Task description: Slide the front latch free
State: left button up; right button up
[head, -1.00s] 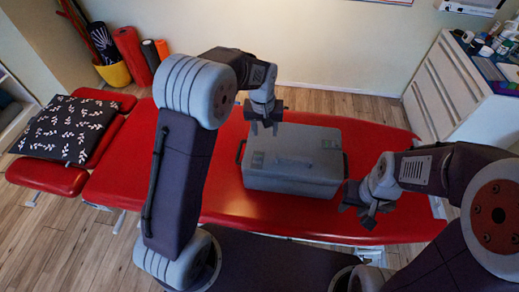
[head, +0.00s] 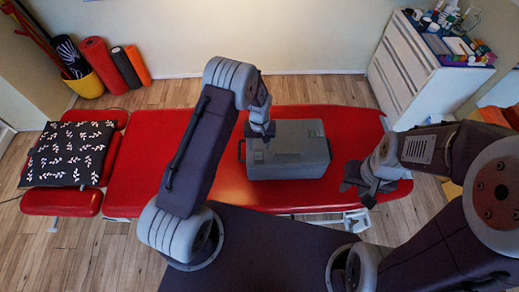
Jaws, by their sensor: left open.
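A grey lidded case (head: 293,150) with side handles stands shut on the red treatment table (head: 240,190). My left gripper (head: 260,132) is open at the left part of the case's top, in front of it in the picture; whether it touches cannot be told. My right gripper (head: 362,188) is right of the case and apart from it, over the table's right part. Its fingers are dark and small, so its opening cannot be told. The front latch cannot be made out at this size.
A patterned black cushion (head: 70,153) lies on the table's left end. A white drawer cabinet (head: 410,75) with bottles and boxes stands at the back right. A yellow bin (head: 86,84) and rolled mats (head: 105,65) stand at the back left. The table between cushion and case is bare.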

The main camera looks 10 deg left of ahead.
aim_at(259, 154)
pick_arm(q)
jog(key=f, duration=0.2)
jog(key=f+p, duration=0.1)
jog(key=f, duration=0.1)
jog(key=shift+s+a+f, duration=0.15)
jog(key=shift+a, duration=0.05)
jog(key=shift+d+f, duration=0.15)
jog(key=shift+f, duration=0.45)
grip_shut()
dwell(0.6)
